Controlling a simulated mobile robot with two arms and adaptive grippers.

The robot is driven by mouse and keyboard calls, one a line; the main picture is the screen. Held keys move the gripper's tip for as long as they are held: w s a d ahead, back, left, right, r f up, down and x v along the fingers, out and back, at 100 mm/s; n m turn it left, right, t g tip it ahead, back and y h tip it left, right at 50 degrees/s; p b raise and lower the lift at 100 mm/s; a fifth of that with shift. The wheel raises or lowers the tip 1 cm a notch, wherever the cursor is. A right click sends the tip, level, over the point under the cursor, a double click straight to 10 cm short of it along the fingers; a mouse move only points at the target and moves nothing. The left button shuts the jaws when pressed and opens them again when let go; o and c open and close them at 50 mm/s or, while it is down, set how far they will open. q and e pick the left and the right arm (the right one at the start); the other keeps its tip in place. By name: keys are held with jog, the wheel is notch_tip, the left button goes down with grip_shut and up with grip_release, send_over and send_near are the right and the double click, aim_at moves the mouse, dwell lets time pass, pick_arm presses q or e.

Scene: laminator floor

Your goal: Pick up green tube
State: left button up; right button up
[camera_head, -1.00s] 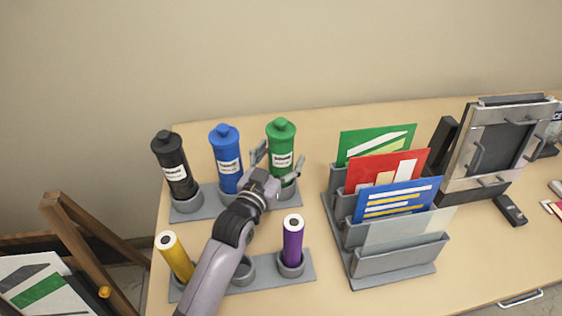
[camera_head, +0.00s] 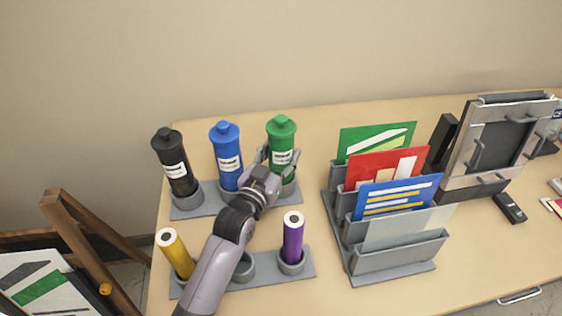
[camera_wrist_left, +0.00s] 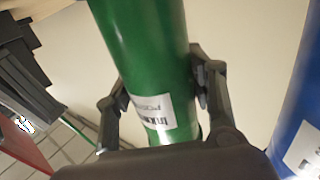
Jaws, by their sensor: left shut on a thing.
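The green tube (camera_head: 282,139) stands upright at the right end of the rear grey holder (camera_head: 209,203), with a white label on its side. My left gripper (camera_head: 279,160) is shut on the green tube, one finger on each side. In the left wrist view the green tube (camera_wrist_left: 150,62) fills the middle, between the two fingers of my left gripper (camera_wrist_left: 160,96). The tube's lower end is partly hidden by the gripper in the head view. My right gripper is not in view.
A blue tube (camera_head: 226,146) stands close to the left, with a black tube (camera_head: 170,155) beyond it. Yellow (camera_head: 175,253) and purple (camera_head: 293,238) tubes stand in the front holder. A grey rack (camera_head: 397,261) with coloured sheets stands to the right.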

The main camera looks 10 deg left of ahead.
pick_arm(q)
jog(key=c, duration=0.4)
jog(key=shift+r, duration=0.15)
jog(key=shift+c, duration=0.3)
